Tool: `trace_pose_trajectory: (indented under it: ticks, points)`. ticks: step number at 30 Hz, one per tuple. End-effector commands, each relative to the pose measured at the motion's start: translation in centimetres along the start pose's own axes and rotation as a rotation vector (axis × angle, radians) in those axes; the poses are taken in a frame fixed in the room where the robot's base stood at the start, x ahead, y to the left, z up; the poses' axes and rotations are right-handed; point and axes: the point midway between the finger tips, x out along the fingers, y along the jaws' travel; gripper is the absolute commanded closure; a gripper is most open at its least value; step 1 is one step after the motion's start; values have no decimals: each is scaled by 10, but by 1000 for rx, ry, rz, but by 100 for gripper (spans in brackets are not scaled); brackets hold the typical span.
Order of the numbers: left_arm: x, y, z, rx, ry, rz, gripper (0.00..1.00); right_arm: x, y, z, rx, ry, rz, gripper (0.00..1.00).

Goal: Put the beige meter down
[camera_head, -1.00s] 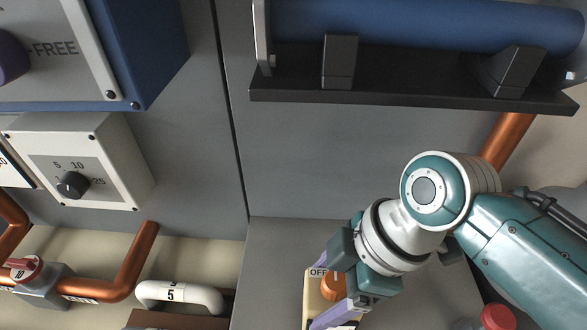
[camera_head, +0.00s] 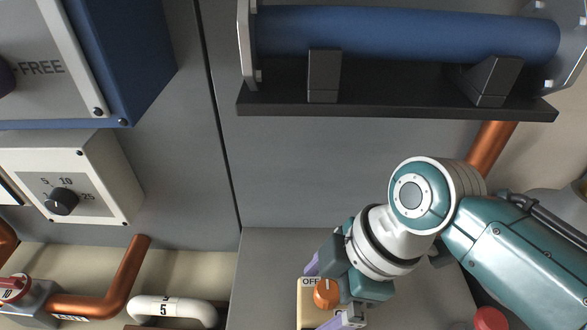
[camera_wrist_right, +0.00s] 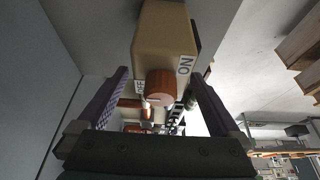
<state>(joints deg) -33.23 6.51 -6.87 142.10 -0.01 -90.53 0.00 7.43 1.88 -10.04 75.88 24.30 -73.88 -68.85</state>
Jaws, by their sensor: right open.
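The beige meter (camera_head: 309,313) is a small box with an orange knob and an OFF label, at the bottom of the head view, partly cut off by the frame edge. In the right wrist view the meter (camera_wrist_right: 165,40) is just ahead, with its orange knob and ON label facing my gripper. My right gripper (camera_head: 330,292) is open. Its two purple fingers (camera_wrist_right: 158,75) stand on either side of the knob end, with visible gaps to the meter. What supports the meter's underside is hidden. My left gripper is not in view.
A black shelf (camera_head: 400,105) bearing a blue cylinder (camera_head: 400,33) is above my right arm. A white dial box (camera_head: 105,180), copper pipes (camera_head: 128,275) and a white handle marked 5 (camera_head: 180,308) are at left. A red knob (camera_head: 489,319) is below the arm. Grey panel left of the meter is clear.

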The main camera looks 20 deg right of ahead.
Motion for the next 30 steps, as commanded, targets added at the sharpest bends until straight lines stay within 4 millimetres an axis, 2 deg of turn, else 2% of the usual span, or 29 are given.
trace_pose_trajectory:
  ticks: [12, 18, 21, 23, 26, 30]
  points:
    - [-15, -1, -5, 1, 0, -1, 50, -84, 1, 0, -2, -1, 5, 0]
    - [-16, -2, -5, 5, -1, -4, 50, -111, 0, 0, -2, 0, 2, 0]
    - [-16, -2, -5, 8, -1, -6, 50, -114, -5, 3, 31, -10, 6, 0]
    - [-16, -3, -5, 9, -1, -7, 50, -114, -14, 7, 99, -27, 24, 0]
    - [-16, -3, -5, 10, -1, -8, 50, -116, -39, 21, 319, -71, 95, 0]
    - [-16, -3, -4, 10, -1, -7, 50, -135, -71, 44, 697, -107, 249, 0]
